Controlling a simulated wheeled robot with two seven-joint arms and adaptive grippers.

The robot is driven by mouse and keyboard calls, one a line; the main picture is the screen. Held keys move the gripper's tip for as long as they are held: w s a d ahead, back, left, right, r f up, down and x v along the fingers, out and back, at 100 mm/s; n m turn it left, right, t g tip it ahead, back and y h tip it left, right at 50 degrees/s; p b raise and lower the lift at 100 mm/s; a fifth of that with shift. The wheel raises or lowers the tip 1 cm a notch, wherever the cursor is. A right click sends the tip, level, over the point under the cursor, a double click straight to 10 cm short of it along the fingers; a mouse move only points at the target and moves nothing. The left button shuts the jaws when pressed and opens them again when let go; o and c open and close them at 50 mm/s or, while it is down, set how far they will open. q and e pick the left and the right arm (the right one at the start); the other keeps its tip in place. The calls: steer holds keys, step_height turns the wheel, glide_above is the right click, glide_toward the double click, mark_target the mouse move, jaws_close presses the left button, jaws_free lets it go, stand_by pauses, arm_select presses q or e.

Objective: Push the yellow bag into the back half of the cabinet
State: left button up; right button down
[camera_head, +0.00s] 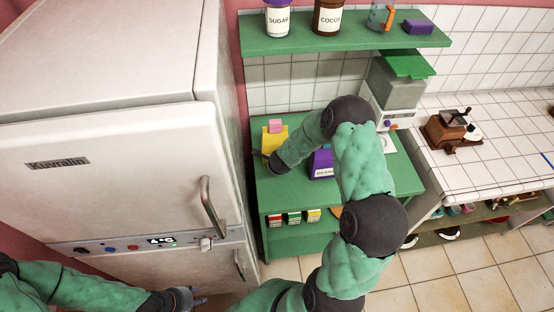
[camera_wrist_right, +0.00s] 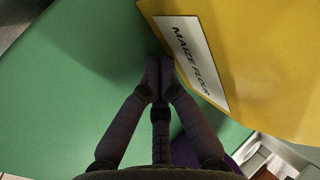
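The yellow bag (camera_head: 270,143) stands on the green cabinet top at its left end, beside the fridge. A pink piece shows at its top. In the right wrist view the yellow bag (camera_wrist_right: 255,60) fills the upper right, with a white "MAIZE FLOUR" label. My right gripper (camera_wrist_right: 160,72) has its fingertips together, right beside the label's edge; I cannot tell if they touch the bag.
A purple "BEANS" bag (camera_head: 321,164) stands right of the yellow bag, close to my right forearm. A green shelf (camera_head: 345,41) with jars hangs above. Small boxes (camera_head: 294,218) stand on the lower shelf. The fridge (camera_head: 120,160) bounds the left side.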

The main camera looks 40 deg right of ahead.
steer(key=shift+w+d+r+p, duration=0.1)
steer(key=shift+w+d+p, duration=0.55)
steer(key=shift+w, duration=0.3)
steer(key=shift+w+d+f+p, duration=0.1)
steer(key=shift+w+d+p, duration=0.3)
steer(key=shift+w+p, duration=0.45)
steer(key=shift+w+d+r+p, duration=0.1)
steer(key=shift+w+d+p, duration=0.45)
steer(key=shift+w, duration=0.55)
steer(key=shift+s+a+b, duration=0.15)
steer(key=shift+s+b, duration=0.15)
steer(key=shift+b, duration=0.05)
steer(key=shift+s+a+b, duration=0.4)
steer(key=shift+s, duration=0.25)
steer(key=shift+s+a+b, duration=0.35)
steer(key=shift+s, duration=0.3)
steer(key=shift+s+a+r+p, duration=0.1)
steer(key=shift+s+r+p, duration=0.1)
steer(key=shift+r+p, duration=0.5)
steer(key=shift+w+r+p+v, duration=0.15)
steer(key=shift+p+v, duration=0.75)
steer(key=shift+v, duration=0.6)
steer(key=shift+w+r+p+v, duration=0.15)
steer(key=shift+p+v, duration=0.7)
steer(key=shift+v, duration=0.65)
steer(key=shift+f, duration=0.15)
